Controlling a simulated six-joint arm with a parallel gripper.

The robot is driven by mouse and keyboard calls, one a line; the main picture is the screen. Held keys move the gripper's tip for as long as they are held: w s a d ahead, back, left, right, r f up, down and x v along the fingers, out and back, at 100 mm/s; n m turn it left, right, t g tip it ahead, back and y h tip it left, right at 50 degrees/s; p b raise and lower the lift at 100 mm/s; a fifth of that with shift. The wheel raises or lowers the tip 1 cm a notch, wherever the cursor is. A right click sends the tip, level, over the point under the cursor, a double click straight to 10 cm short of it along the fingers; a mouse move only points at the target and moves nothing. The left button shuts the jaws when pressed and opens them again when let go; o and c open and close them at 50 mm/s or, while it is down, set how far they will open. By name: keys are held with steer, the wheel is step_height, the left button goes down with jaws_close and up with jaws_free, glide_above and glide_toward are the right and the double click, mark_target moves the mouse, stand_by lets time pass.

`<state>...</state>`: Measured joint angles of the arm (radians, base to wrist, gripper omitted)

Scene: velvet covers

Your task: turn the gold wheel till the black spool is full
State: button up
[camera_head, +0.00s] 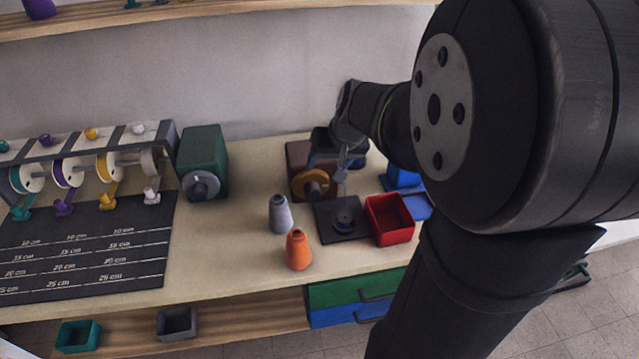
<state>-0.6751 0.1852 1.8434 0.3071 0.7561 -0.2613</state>
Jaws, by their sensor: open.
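The gold wheel (311,184) sits on the front of a dark brown box at the right part of the bench. The black spool (344,216) stands on a dark square base right of and in front of the wheel. How much is wound on it is too small to tell. My gripper (342,172) is open, pointing down just right of the wheel and above the spool. A thin part of it hangs near the spool; whether it touches anything I cannot tell. My arm hides part of the area behind.
An orange cone (299,250) and a grey cone (280,214) stand left of the spool base. A red bin (390,219) is close on its right. A green box (203,163) with a grey knob and a ribbon rack stand further left. The bench between is clear.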

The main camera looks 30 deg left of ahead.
mark_target(314, 188)
steer(key=x, duration=1.5)
steer(key=shift+f, duration=0.2)
steer(key=c, duration=1)
